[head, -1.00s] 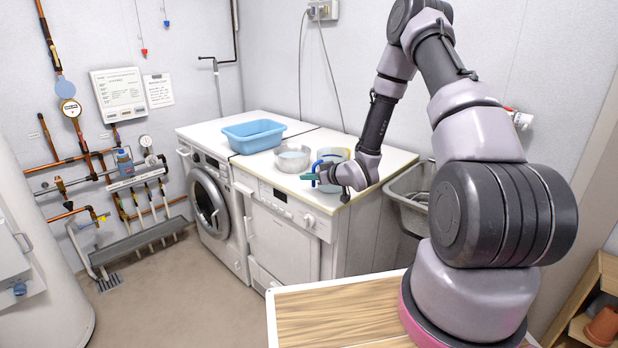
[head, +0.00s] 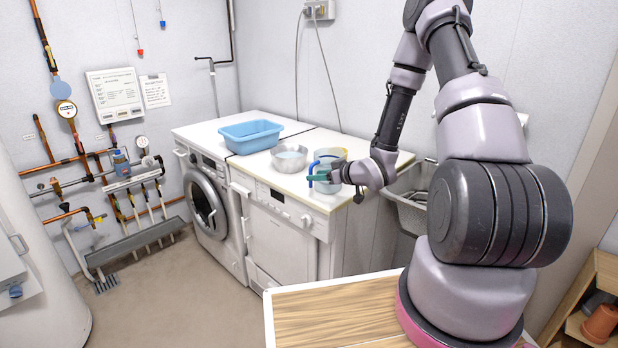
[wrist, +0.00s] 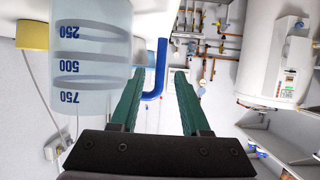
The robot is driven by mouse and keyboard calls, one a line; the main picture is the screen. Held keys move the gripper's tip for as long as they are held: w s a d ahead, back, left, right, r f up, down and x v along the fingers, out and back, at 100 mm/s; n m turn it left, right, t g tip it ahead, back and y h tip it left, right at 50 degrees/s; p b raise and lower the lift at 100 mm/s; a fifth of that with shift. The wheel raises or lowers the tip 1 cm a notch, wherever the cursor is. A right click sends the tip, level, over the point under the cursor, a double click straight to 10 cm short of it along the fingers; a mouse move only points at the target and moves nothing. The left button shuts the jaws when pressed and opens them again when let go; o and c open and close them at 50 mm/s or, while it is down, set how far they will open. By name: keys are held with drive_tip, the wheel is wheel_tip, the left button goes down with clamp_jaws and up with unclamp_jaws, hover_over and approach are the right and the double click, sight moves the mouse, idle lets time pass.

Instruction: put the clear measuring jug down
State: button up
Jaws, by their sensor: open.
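The clear measuring jug (head: 333,154) stands on the white worktop near its front right corner, behind my gripper. Its blue handle (head: 312,168) faces left. In the wrist view the jug (wrist: 92,60) fills the upper left, with blue marks 250, 500 and 750. My gripper (head: 314,178) is at the handle, low in front of the jug. In the wrist view my gripper (wrist: 158,74) has its two green fingers apart, with the blue handle (wrist: 157,72) showing in the gap between them. Part of the jug's lower side is hidden by my gripper.
A metal bowl (head: 290,158) stands just left of the jug. A blue tub (head: 251,136) is farther left on the worktop. A grey sink (head: 410,205) lies to the right, beyond the worktop's edge. A wooden-topped surface (head: 335,315) is in the foreground.

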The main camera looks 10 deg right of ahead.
drive_tip(key=s+d+r+m+g+h, duration=0.1)
drive_tip(key=s+d+r+m+h, duration=0.4)
drive_tip(key=r, duration=0.6)
drive_tip(key=s+d+r+g+h, duration=0.1)
drive_tip(key=s+d+r+h, duration=0.2)
drive_tip(key=d+r, duration=0.55)
drive_tip(key=s+a+r+m+g+y, duration=0.1)
drive_tip(key=s+a+r+m, duration=0.2)
drive_tip(key=s+r, duration=0.5)
drive_tip(key=s+a+r+m+g+y, duration=0.1)
drive_tip(key=s+a+r+m, duration=0.2)
drive_tip(key=s, duration=1.1)
wheel_tip(320, 180, up, 5)
drive_tip(key=shift+s+a+f+y, duration=0.1)
drive_tip(key=shift+s+a+y, duration=0.3)
drive_tip(key=shift+a, duration=0.75)
drive_tip(key=shift+w, duration=0.1)
